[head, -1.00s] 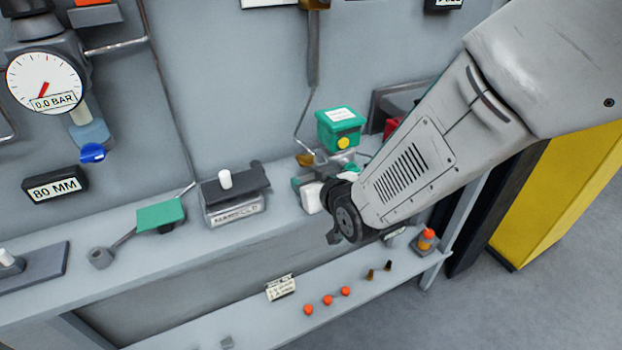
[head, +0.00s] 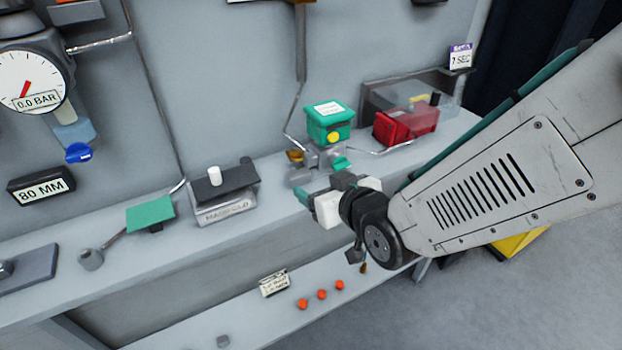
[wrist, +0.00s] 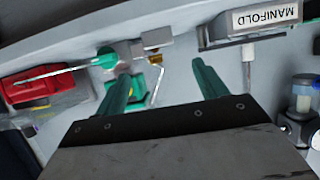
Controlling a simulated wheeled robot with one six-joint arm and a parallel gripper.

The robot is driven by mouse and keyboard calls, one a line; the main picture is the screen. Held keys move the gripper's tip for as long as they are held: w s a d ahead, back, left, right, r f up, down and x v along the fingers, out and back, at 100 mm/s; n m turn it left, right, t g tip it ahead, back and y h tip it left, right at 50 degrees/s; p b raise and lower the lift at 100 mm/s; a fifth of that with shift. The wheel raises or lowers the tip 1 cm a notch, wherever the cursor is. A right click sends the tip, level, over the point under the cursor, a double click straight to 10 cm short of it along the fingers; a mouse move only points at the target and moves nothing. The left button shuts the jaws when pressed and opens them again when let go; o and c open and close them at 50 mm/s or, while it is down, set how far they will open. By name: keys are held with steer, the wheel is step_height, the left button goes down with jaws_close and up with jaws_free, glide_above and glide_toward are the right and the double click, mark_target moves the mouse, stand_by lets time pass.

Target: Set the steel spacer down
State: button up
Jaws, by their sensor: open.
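My gripper (wrist: 160,72) is open in the wrist view, with its two green fingers apart and nothing between them. In the head view, my gripper (head: 318,196) is over the front of the upper shelf, just in front of the small valve assembly (head: 322,158) with the green box on top. I cannot pick out the steel spacer for certain. A small grey piece (head: 222,341) lies on the lower shelf, and a grey ring-like piece (head: 91,260) stands at the front of the upper shelf. I cannot tell whether either is the spacer.
The manifold block (head: 226,205) and a green plate (head: 150,213) are on the upper shelf (head: 268,222), left of my gripper. A red box (head: 405,124) sits behind my arm. Orange caps (head: 321,294) and a tag (head: 273,283) are on the lower shelf.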

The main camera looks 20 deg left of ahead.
steer(key=shift+v, duration=1.15)
steer(key=shift+w, duration=0.1)
steer(key=w+d+r+m+g+h, duration=0.1)
steer(key=d+r+m+h, duration=0.25)
steer(key=d, duration=0.95)
steer(key=d+r+m+g+h, duration=0.15)
steer(key=d+h, duration=0.25)
steer(key=d, duration=0.9)
steer(key=s+d+r+m+g+h, duration=0.2)
steer(key=s+d, duration=0.4)
steer(key=d, duration=0.2)
steer(key=shift+s+d+r+m, duration=0.25)
steer(key=shift+s+d+m, duration=0.05)
steer(key=shift+m, duration=0.1)
steer(key=shift+o, duration=0.5)
steer(key=s+d+r+m+g, duration=0.2)
steer(key=s+d, duration=0.3)
steer(key=s, duration=0.4)
steer(key=shift+s+g+h, duration=0.25)
steer(key=shift+g+h, duration=0.2)
steer(key=shift+g, duration=0.1)
